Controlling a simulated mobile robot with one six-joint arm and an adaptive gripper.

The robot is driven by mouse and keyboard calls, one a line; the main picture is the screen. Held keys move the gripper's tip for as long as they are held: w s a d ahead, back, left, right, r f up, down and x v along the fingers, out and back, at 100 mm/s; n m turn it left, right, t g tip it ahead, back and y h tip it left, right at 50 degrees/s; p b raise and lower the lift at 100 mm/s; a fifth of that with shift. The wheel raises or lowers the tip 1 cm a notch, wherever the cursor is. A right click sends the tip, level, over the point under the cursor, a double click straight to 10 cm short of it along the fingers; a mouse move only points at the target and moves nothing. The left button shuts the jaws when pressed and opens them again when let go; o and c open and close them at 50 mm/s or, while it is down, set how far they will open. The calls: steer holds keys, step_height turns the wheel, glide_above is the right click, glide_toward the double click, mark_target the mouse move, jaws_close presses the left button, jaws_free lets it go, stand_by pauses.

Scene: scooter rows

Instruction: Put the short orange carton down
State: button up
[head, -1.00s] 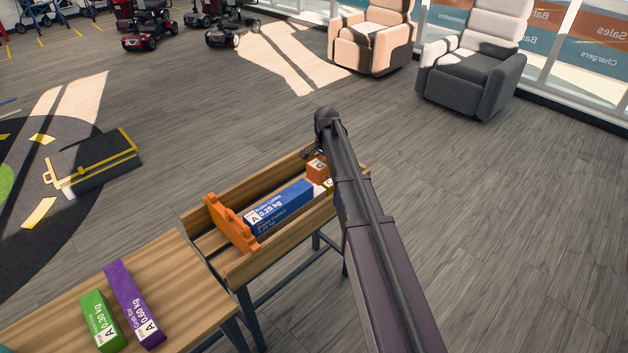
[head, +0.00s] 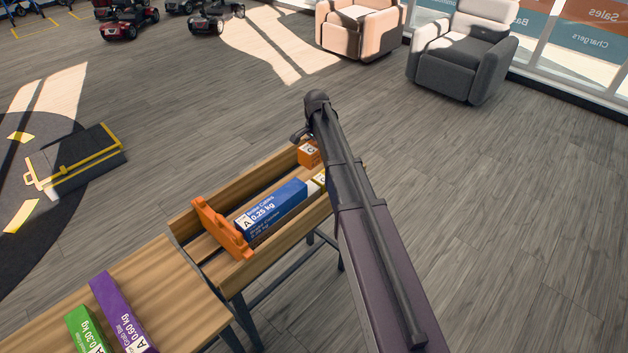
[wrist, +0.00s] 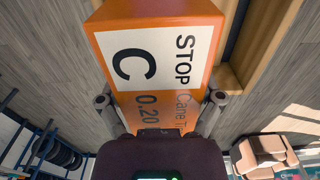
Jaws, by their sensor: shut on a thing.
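The short orange carton (wrist: 150,55) fills the upper middle of the wrist view. In the head view the carton (head: 308,153) shows only partly, left of my arm, at the far end of the wooden trough (head: 185,230).
Purple (head: 122,312) and green (head: 86,330) cartons lie on the near wooden top (head: 150,275). Open floor lies right.

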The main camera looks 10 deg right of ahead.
steer(key=shift+a+f+b, duration=0.15)
steer(key=shift+f+b, duration=2.9)
steer(key=shift+f, duration=0.1)
steer(key=shift+f+b, duration=1.85)
steer(key=shift+f+b, duration=0.6)
steer(key=shift+f, duration=0.05)
steer(key=o, duration=1)
steer(key=shift+o, duration=0.2)
steer(key=shift+r, duration=0.2)
step_height(320, 180, up, 13)
steer(key=p, duration=1.3)
